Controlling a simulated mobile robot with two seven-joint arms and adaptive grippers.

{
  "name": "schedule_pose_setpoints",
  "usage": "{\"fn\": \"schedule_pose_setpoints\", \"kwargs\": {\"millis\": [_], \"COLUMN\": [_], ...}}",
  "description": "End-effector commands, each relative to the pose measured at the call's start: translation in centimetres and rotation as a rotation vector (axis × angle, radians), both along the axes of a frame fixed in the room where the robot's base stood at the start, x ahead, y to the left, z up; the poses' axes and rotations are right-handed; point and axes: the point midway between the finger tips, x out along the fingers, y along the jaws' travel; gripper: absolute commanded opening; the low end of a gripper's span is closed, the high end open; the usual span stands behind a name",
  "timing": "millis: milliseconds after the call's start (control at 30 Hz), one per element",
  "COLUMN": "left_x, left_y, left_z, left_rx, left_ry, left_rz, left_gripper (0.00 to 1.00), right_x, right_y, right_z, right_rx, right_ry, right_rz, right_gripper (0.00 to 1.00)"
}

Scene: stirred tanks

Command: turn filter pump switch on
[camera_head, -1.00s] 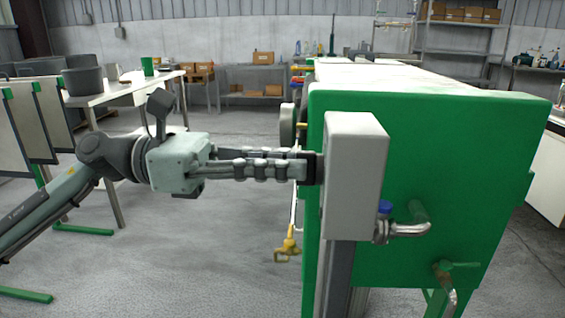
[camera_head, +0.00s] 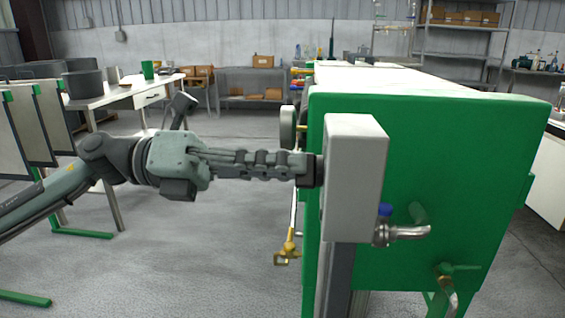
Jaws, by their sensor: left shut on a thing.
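A light grey control box (camera_head: 354,185) stands on a dark grey post (camera_head: 338,277) in front of the big green tank (camera_head: 460,160). Its left face is turned away from this view, so the filter pump switch does not show. My left gripper (camera_head: 312,170) reaches in from the left, with its fingertips at the left edge of the box. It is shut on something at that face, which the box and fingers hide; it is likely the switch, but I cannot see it. My right gripper is not in view.
A pipe with a blue-handled valve (camera_head: 384,210) sticks out right of the box. A yellow valve (camera_head: 287,250) hangs below my gripper. A white table (camera_head: 115,93) with pots stands at the back left. The grey floor (camera_head: 190,260) is clear.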

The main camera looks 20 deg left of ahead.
Motion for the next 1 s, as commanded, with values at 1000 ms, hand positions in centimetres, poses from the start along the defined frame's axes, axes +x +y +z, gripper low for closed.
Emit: {"fn": "schedule_pose_setpoints", "kwargs": {"millis": [1000], "left_x": [0.1], "left_y": [0.0], "left_z": [-0.2], "left_rx": [-0.207], "left_ry": [0.725], "left_rz": [0.000], "left_gripper": [0.00], "right_x": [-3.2], "right_y": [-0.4], "right_z": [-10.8], "right_rx": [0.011], "right_ry": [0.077], "right_rz": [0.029], "right_gripper": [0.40]}}
